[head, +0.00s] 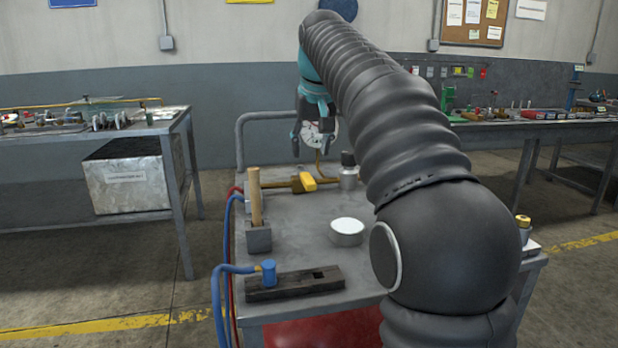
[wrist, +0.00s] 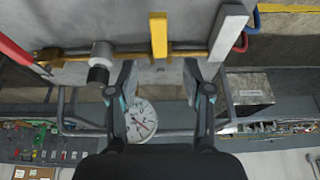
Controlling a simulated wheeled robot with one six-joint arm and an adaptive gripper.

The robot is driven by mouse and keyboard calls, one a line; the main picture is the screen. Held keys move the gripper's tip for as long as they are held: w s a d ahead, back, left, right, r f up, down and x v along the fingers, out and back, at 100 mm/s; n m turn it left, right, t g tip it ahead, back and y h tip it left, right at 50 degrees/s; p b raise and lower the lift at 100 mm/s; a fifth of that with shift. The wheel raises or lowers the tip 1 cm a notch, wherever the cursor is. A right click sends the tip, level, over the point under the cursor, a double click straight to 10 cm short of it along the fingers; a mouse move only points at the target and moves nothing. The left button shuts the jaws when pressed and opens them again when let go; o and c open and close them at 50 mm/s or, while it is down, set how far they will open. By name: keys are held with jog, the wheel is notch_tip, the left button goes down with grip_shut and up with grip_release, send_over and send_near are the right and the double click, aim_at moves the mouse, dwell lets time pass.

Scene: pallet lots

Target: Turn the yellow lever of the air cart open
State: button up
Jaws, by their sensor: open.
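The air cart (head: 295,225) stands in front of me with a grey top. Its yellow lever (head: 307,183) sits on a brass pipe (head: 280,187) towards the back of the top and lies across the pipe. In the wrist view the yellow lever (wrist: 158,33) also stands crosswise to the brass pipe (wrist: 185,53). My gripper (head: 312,135) is above the cart's back edge, behind the lever. Its open fingers (wrist: 160,70) show in the wrist view, apart, with nothing between them, and the lever lies just beyond the tips.
A round gauge (head: 325,138) is partly hidden behind my gripper. A wooden handle (head: 256,195) stands left of the lever, and a black-capped cylinder (head: 348,170) right of it. A white round tin (head: 347,231) and a dark slotted block (head: 294,284) are nearer me.

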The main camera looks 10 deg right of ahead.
aim_at(308, 178)
jog(key=b+x, duration=0.1)
jog(key=x, duration=0.7)
jog(key=shift+f, duration=0.15)
jog(key=shift+c, duration=0.2)
grip_shut()
